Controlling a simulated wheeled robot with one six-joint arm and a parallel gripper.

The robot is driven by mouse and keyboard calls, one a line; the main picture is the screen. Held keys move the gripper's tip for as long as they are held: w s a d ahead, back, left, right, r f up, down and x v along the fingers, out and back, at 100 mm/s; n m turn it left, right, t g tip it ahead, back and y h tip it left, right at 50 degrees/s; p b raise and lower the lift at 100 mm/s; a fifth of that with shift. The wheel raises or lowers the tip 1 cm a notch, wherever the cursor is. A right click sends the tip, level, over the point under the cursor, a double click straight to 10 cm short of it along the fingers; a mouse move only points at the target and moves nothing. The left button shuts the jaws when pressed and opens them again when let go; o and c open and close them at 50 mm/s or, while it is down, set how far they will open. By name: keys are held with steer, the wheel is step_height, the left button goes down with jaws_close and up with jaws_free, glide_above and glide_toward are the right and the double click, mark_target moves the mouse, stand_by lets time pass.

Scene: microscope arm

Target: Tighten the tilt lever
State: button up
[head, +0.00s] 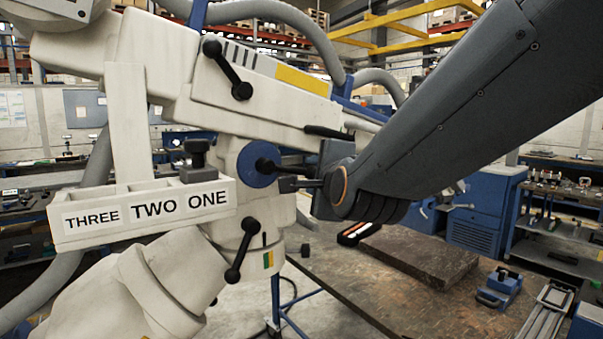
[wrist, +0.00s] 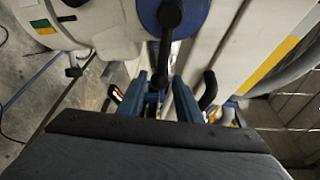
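The white microscope arm carries several black levers. One lever (head: 268,165) sits on a blue round hub (head: 255,172) in the middle, pointing right toward my gripper (head: 292,184). In the wrist view this lever (wrist: 164,45) runs down from the hub, and its knob end lies between the two fingers of my gripper (wrist: 160,82). The fingers look apart, one on each side; I cannot tell whether either touches. An upper lever (head: 228,70) slants on the arm head, and a lower lever (head: 241,252) hangs below the hub. No label shows which is the tilt lever.
Another black lever (head: 328,132) sticks out close above my gripper. A brown bench (head: 370,310) with a dark slab (head: 420,255) lies below right.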

steer(key=p+x, duration=0.2)
steer(key=x, duration=0.6)
steer(key=shift+c, duration=0.3)
steer(key=shift+a, duration=0.1)
jaws_close()
